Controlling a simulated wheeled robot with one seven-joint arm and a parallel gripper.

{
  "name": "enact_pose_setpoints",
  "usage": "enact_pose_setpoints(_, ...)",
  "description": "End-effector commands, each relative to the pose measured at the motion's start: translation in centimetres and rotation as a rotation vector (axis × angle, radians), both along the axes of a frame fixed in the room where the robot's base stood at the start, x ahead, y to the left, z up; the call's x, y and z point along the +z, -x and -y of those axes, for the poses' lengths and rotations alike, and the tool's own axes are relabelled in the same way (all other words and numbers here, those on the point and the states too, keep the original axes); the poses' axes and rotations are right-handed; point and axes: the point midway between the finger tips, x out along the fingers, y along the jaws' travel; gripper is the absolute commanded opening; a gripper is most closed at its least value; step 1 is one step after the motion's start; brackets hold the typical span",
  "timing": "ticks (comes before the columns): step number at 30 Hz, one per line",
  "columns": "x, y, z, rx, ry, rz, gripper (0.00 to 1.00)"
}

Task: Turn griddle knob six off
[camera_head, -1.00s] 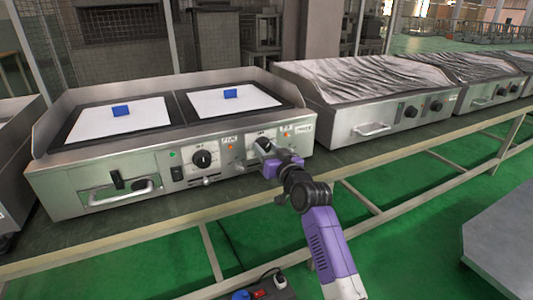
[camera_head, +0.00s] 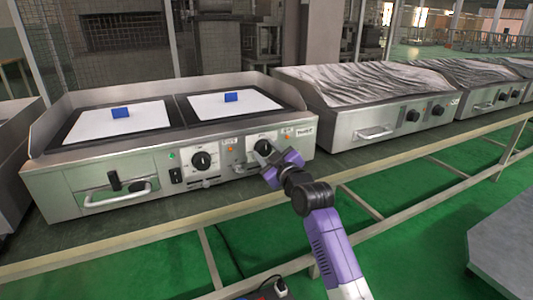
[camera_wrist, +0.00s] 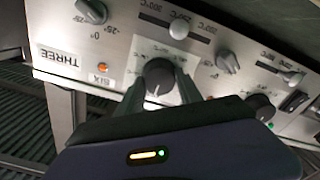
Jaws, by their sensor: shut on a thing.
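The griddle's front panel (camera_head: 220,160) carries round black knobs. The right-hand knob (camera_head: 264,146) is partly covered by my gripper (camera_head: 268,156) in the head view. In the wrist view this dark knob (camera_wrist: 159,70) sits between the two fingers of my gripper (camera_wrist: 160,80), which is shut on it. The knob's pointer direction is hard to tell. Another black knob (camera_head: 202,161) is further left, free of the gripper.
Other grey knobs (camera_wrist: 92,11) and a black knob (camera_wrist: 260,108) are close around my fingers in the wrist view. The griddle has two white plates with blue blocks (camera_head: 120,113). A second, covered griddle (camera_head: 370,90) stands to the right. A bench rail (camera_head: 440,165) runs below.

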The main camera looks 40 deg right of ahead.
Motion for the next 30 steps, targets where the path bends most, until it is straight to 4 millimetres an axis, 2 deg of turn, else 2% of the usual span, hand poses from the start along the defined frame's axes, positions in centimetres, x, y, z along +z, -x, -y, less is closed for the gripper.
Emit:
enact_pose_setpoints(17, -0.31, -0.02, -0.05, 0.001, 0.029, -0.015, 0.02)
enact_pose_setpoints(18, -0.31, -0.02, -0.05, 0.001, 0.029, -0.015, 0.48)
enact_pose_setpoints(20, -0.28, -0.02, -0.05, 0.0, 0.028, -0.013, 0.6)
enact_pose_setpoints(21, -0.24, -0.02, -0.04, 0.0, 0.028, -0.013, 0.64)
enact_pose_setpoints(30, -0.09, 0.07, -0.02, 0.0, 0.028, -0.01, 0.64)
